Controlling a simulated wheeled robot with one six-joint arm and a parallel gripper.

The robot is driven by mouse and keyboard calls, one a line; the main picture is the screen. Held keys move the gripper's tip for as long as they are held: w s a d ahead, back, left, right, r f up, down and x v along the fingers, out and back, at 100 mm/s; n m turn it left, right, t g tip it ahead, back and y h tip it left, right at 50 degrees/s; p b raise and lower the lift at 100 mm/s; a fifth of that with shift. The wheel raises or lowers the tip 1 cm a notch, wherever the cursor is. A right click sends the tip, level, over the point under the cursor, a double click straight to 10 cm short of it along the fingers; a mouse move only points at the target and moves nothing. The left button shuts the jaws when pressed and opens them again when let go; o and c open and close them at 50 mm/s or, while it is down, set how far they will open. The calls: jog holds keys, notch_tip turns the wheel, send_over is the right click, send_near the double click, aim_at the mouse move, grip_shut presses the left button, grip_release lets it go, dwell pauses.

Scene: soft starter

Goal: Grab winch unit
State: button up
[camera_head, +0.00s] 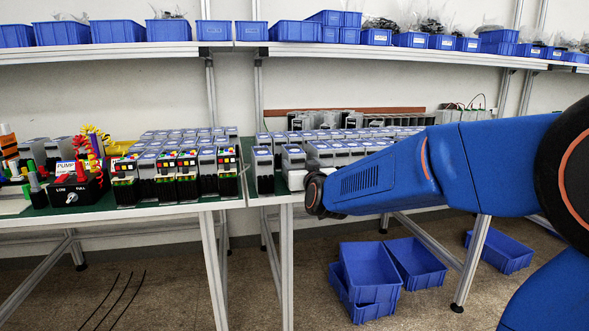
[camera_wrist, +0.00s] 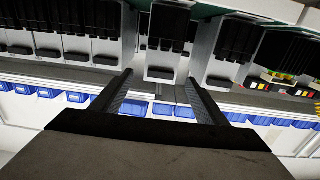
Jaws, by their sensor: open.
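Rows of grey and black soft starter units stand on the green-topped tables. No readable label shows which one is the winch unit. In the head view my arm reaches in from the right, and its dark end is at the front edge of the right table, by a front-row unit (camera_head: 292,158). In the wrist view, which looks upside down, my gripper (camera_wrist: 160,77) is open. One grey unit with a black front (camera_wrist: 168,28) lies ahead between its two fingers. The fingers do not look closed on it. Its far part is cut off by the frame.
Neighbouring units (camera_wrist: 235,45) stand on both sides of the fingers. Units with coloured blocks (camera_head: 228,170), a black control box (camera_head: 75,192) and a PUMP sign (camera_head: 67,167) are at left. Blue bins (camera_head: 368,270) lie on the floor; more line the shelf (camera_head: 235,47).

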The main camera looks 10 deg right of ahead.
jog(key=w, duration=1.2)
jog(key=shift+r, duration=0.1)
jog(key=shift+c, duration=0.7)
grip_shut()
